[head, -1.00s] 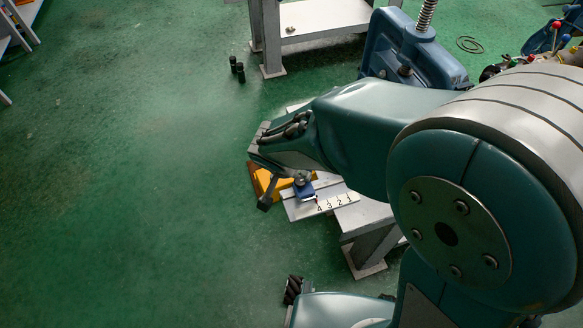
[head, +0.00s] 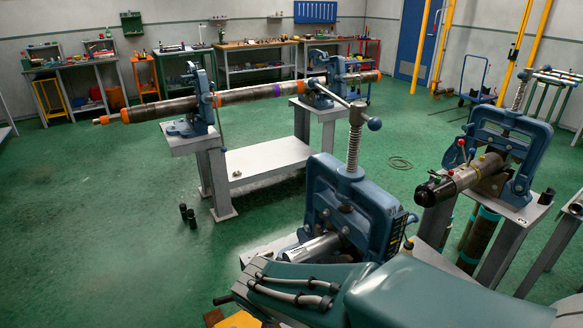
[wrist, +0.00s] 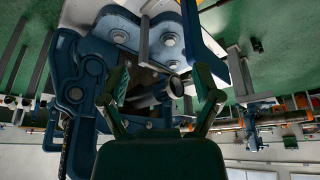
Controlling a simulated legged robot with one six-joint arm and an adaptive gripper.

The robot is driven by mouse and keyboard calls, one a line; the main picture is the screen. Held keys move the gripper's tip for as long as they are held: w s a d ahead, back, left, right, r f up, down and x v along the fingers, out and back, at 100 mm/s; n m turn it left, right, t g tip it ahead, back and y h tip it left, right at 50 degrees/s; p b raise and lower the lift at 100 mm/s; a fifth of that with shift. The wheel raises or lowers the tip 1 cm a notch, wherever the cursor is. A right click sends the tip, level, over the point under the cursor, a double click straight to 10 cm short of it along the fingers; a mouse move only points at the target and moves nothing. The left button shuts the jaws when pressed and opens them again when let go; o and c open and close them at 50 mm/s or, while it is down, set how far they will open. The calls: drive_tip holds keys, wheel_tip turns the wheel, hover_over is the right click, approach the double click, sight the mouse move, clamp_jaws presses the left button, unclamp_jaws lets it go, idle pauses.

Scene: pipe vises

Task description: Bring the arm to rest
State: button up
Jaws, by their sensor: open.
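My arm (head: 440,295) crosses the bottom right of the head view in front of the nearest blue pipe vise (head: 350,205). My gripper's fingers cannot be made out in the head view. In the wrist view my gripper (wrist: 161,73) has its two dark fingers spread apart. A short metal pipe (wrist: 152,97) shows in the gap between them, beyond the fingers, with the blue vise (wrist: 75,92) around and to the left of it. I see nothing gripped. In the head view a silver pipe (head: 312,249) sits in that vise, just behind my arm.
A long pipe (head: 250,95) lies across two vises at the back left. Another vise (head: 510,150) with a pipe stands at the right. Open green floor (head: 90,230) lies to the left.

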drive_tip(key=s+d+r, duration=0.3)
drive_tip(key=d+r, duration=0.1)
drive_tip(key=d, duration=0.2)
drive_tip(key=s+d+r+n+t, duration=0.1)
drive_tip(key=s+d+r, duration=0.3)
drive_tip(key=d, duration=0.2)
drive_tip(key=s+d+r+n+y, duration=0.1)
drive_tip(key=s+d+r, duration=0.2)
drive_tip(key=d, duration=0.3)
drive_tip(key=shift+s+d+r, duration=0.25)
drive_tip(key=shift+s+r, duration=0.1)
drive_tip(key=shift+r, duration=0.05)
